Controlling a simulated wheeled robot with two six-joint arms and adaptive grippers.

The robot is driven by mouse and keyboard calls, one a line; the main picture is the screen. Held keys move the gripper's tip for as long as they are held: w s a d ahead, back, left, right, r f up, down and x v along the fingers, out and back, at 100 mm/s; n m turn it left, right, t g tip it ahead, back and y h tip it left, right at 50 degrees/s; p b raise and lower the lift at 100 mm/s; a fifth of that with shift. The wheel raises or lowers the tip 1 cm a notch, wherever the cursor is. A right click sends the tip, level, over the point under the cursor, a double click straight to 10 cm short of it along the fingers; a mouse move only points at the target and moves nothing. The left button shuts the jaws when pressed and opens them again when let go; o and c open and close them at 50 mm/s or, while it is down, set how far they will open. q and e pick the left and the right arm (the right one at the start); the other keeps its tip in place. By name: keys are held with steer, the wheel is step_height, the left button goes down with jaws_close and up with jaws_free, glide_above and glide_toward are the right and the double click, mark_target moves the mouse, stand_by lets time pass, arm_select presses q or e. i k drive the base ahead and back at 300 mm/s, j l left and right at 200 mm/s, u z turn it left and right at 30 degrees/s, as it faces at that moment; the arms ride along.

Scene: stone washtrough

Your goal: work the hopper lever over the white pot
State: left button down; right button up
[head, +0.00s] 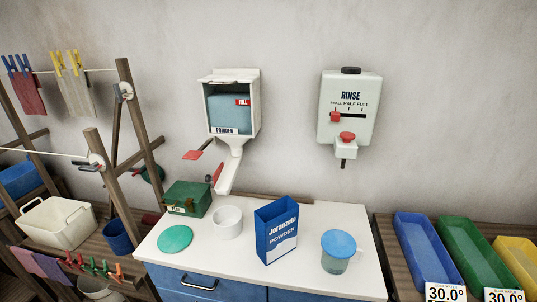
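The white powder hopper (253,118) is fixed to the wall, with blue powder behind its window and a red FULL mark near the top. Its chute (231,165) slopes down to a mouth above the counter. A red-ended lever (193,155) sticks out at the hopper's lower left. A second red handle (218,171) sits beside the chute; I cannot tell what it works. The white pot (227,224) stands upright on the counter, just below and in front of the chute mouth in the picture. Its inside looks pale. Neither of my grippers is in view.
A green tin (188,198) stands left of the pot, with a green disc (175,239) in front. A blue powder box (276,231) and a blue-lidded tub (338,250) stand to the right. A RINSE dispenser (348,110) hangs on the wall. Drying racks crowd the left.

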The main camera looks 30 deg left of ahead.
mark_target(191, 156)
steer(key=k+j, duration=0.1)
steer(key=j, duration=0.35)
steer(key=k+j+u, duration=0.1)
steer(key=j, duration=0.35)
steer(key=k+j, duration=0.1)
steer(key=j, duration=0.35)
steer(key=k+j, duration=0.1)
steer(key=j, duration=0.4)
steer(key=k+j+u, duration=0.1)
steer(key=j, duration=0.35)
